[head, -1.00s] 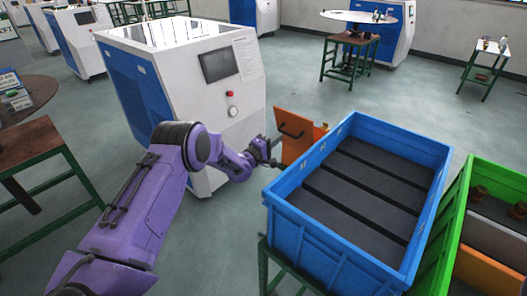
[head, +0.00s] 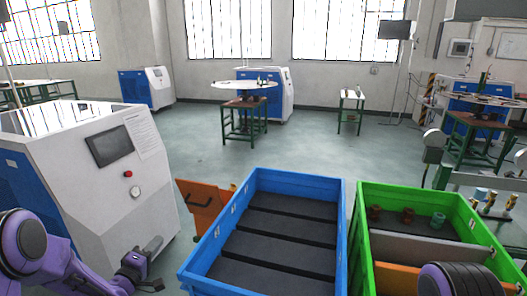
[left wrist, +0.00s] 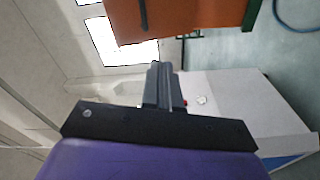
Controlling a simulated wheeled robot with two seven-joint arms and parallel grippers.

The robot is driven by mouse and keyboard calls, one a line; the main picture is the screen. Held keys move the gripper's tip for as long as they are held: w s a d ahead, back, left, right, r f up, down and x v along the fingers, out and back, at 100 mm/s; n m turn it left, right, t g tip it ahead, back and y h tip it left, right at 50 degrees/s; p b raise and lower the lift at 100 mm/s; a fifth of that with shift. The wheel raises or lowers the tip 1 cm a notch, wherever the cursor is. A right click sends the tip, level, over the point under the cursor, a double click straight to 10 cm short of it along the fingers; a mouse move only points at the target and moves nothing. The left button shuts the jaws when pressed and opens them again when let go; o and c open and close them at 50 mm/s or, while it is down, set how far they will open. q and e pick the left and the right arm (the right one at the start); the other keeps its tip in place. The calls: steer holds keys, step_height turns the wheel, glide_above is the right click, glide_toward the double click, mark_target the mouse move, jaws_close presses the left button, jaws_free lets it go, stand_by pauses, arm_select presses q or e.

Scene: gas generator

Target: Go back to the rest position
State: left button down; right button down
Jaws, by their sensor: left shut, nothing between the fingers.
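My left gripper (head: 148,268) is low at the left in the head view, between the white and blue generator cabinet (head: 120,185) and the blue crate (head: 310,272). In the left wrist view its dark fingers (left wrist: 161,82) are together with nothing between them. An orange panel with a dark handle (head: 202,208) stands beyond the gripper, by the crate's left side. It also shows in the left wrist view (left wrist: 200,22), beyond the fingertips and apart from them. My right gripper is out of sight; only a part of my right arm shows at the bottom right of the head view.
The blue crate's dark slatted floor looks empty. A green crate (head: 356,232) with several small parts and dividers stands right of it. A round white table (head: 243,86), a small side table (head: 350,103) and more cabinets stand far back. Open floor lies between.

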arm_select(q)
steer(key=s+d+f+m+g+y, duration=0.35)
steer(key=s+f+g, duration=0.35)
steer(key=s+f, duration=1)
steer(key=s+d+f+m+g+y, duration=0.1)
steer(key=s+d+f+g, duration=0.1)
steer(key=s, duration=1)
steer(key=s+d+f+m+g+y, duration=0.1)
steer(key=s+f+g, duration=0.4)
steer(key=s, duration=0.6)
steer(key=shift+s+d+m+g+b, duration=0.3)
steer(key=shift+s+d+m+b, duration=0.15)
steer(key=shift+d+m, duration=0.1)
